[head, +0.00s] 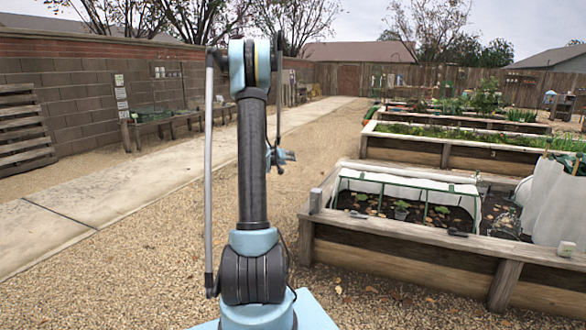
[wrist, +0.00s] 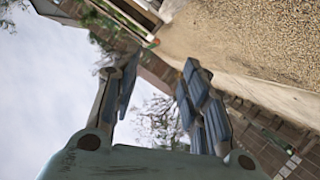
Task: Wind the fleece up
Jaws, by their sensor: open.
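White fleece (head: 408,187) hangs along the back and ends of a low green frame (head: 402,178) in the nearest raised bed. The frame's front is uncovered, and soil and small plants show under it. More white sheeting (head: 556,208) stands at the bed's right end; I cannot tell whether it is the same cloth. My gripper (head: 288,157) is up in the air over the gravel, left of the bed and well apart from the fleece. In the wrist view my gripper (wrist: 158,88) is open and empty, with sky and a tree between its fingers.
The nearest bed's wooden rim (head: 425,233) lies to my right, with a small grey block (head: 315,201) at its left corner. A small pale box (head: 567,248) sits on the front rim. More beds (head: 455,152) stand behind. Gravel (head: 130,265) and a path (head: 130,185) are clear.

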